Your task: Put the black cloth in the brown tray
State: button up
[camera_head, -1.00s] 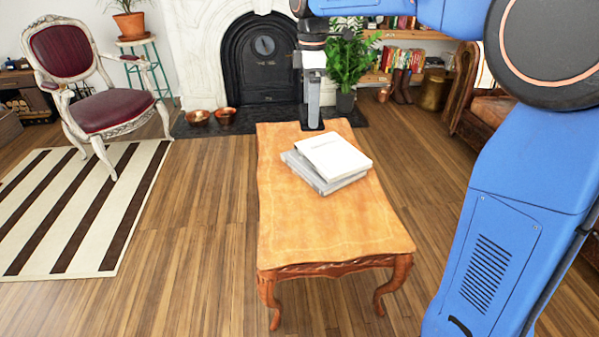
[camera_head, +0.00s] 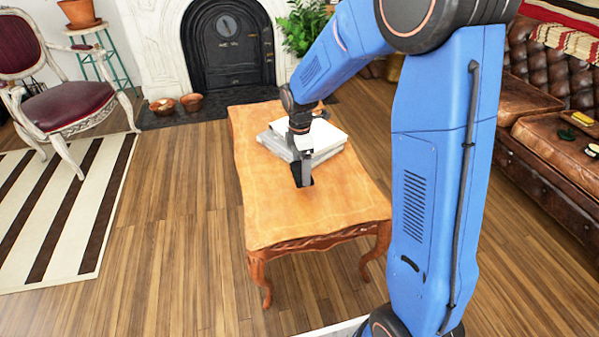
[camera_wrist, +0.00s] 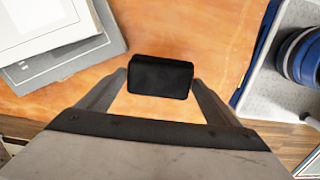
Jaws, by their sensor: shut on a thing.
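My gripper (camera_head: 302,176) is over the wooden table (camera_head: 262,215), in front of a stack of books. Its two fingers are shut on the black cloth (camera_wrist: 160,77), which looks like a small, neat, folded block between the fingertips in the wrist view. In the head view the cloth shows only as a dark patch at the fingertips, low over the tabletop. I cannot tell whether it touches the table. I cannot make out a brown tray for certain in either view.
The grey and white books (camera_head: 318,142) lie just behind my gripper; they also show in the wrist view (camera_wrist: 60,42). A brown leather sofa (camera_head: 540,145) with small items on its seat stands at right. A chair (camera_head: 65,105) stands at left. Wood floor is clear left of the table.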

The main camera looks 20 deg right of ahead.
aim_at(300, 169)
jog(key=shift+f, duration=2.75)
jog(key=shift+f, duration=0.15)
jog(key=o, duration=0.9)
notch_tip(300, 169, up, 11)
jog(key=shift+a+r, duration=0.1)
jog(key=shift+a, duration=0.05)
jog(key=shift+r, duration=0.65)
